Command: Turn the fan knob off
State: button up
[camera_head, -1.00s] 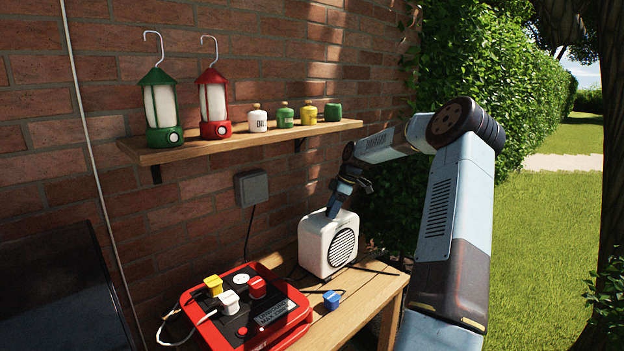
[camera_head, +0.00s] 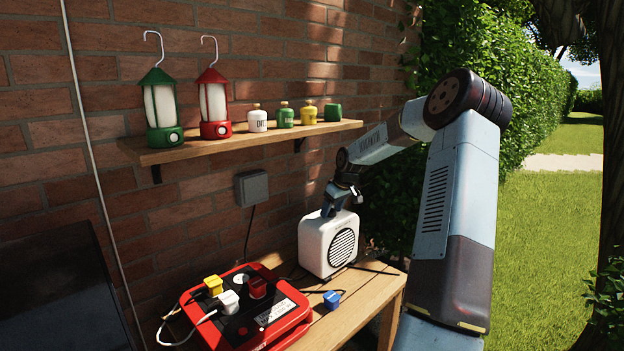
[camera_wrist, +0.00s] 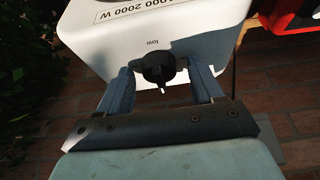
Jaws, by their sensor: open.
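The fan (camera_head: 325,246) is a white box with a round dark grille, standing on the wooden table. In the wrist view its white casing (camera_wrist: 195,38) fills the top. The black fan knob (camera_wrist: 158,68) sits on that casing near a small printed word, with a white mark on the knob's near side. My gripper (camera_wrist: 161,80) is open, with one finger on each side of the knob. Gaps seem to remain beside the knob; contact is unclear. In the head view my gripper is over the fan's top and hides the knob.
A red power box (camera_head: 290,331) with coloured plugs lies left of the fan. A blue plug (camera_head: 332,300) lies in front. A grey wall box (camera_head: 251,188) is behind. The shelf (camera_head: 230,146) above carries two lanterns and several small containers. Cables cross the table.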

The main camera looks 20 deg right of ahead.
jog(key=m, duration=0.2)
jog(key=m+h, duration=0.1)
jog(key=m, duration=0.1)
jog(key=shift+a+h, duration=0.2)
jog(key=shift+h, duration=0.1)
jog(key=shift+a+m+h, duration=0.1)
jog(key=shift+m+h, duration=0.3)
jog(key=shift+m, duration=0.8)
jog(key=shift+a+m+h, duration=0.1)
jog(key=shift+m+h, duration=0.3)
jog(key=shift+m, duration=0.8)
jog(key=v, duration=1.4)
jog(key=s+a+r+n, duration=0.1)
jog(key=s+a+r, duration=0.2)
jog(key=s+a, duration=0.3)
jog(key=s+a+r+n+h, duration=0.1)
jog(key=s+a+r, duration=0.2)
jog(key=s+a, duration=0.4)
jog(key=shift+s+a+r, duration=0.2)
jog(key=shift+s, duration=0.1)
jog(key=s+a+n+y, duration=0.1)
jog(key=s+a, duration=0.3)
jog(key=s, duration=0.9)
jog(key=s+a+n+t+y, duration=0.1)
jog(key=s+a, duration=0.3)
jog(key=s, duration=0.9)
jog(key=shift+s+a+f+n+y, duration=0.3)
jog(key=shift+a+n+y, duration=0.1)
jog(key=shift+n, duration=0.1)
